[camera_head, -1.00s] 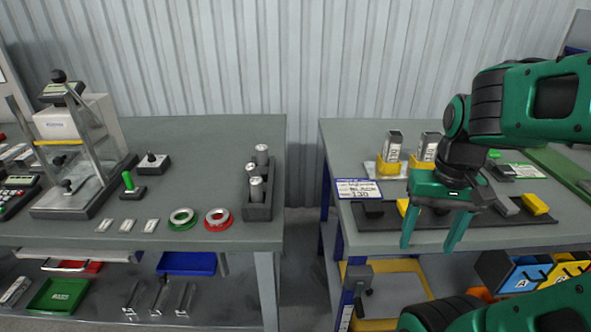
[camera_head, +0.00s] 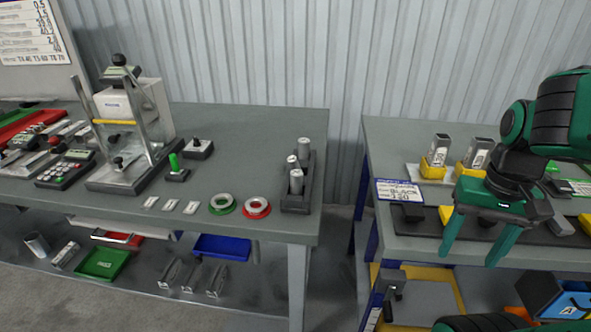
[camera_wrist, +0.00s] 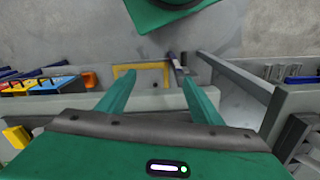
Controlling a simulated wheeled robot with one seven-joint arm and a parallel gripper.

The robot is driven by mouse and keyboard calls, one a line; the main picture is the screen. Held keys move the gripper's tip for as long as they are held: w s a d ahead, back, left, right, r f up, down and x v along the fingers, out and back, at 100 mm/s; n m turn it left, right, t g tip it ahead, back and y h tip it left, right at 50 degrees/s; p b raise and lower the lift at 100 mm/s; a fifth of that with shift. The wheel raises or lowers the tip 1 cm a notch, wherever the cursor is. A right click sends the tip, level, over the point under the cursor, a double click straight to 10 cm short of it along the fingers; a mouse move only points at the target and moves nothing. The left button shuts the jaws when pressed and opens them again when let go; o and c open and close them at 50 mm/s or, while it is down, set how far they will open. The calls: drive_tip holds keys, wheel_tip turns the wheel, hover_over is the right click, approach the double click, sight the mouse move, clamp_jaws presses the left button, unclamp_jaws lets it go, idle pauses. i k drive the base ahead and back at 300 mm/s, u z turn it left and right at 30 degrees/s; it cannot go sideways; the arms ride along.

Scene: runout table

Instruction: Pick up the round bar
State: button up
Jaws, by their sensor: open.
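Several grey round bars (camera_head: 303,147) stand upright in a dark holder (camera_head: 296,204) at the right end of the left table. I cannot tell which one the task means. Another grey cylinder (camera_head: 37,245) leans on the lower shelf at far left. My gripper (camera_head: 469,256) is at the front of the right table, well to the right of the holder, fingers spread and pointing down, with nothing between them. In the wrist view my gripper (camera_wrist: 157,76) is also open and empty, above the floor and table edge.
A green ring (camera_head: 222,204) and a red ring (camera_head: 257,208) lie left of the holder. A press-like stand (camera_head: 130,140) is further left. The right table (camera_head: 385,140) carries yellow-based blocks and a label card (camera_head: 399,191). A gap separates the tables.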

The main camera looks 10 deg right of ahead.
sight(293, 161)
drive_tip(key=u, duration=1.1)
drive_tip(key=k, duration=0.85)
drive_tip(key=z, duration=0.7)
drive_tip(key=i, duration=1)
drive_tip(key=u, duration=0.05)
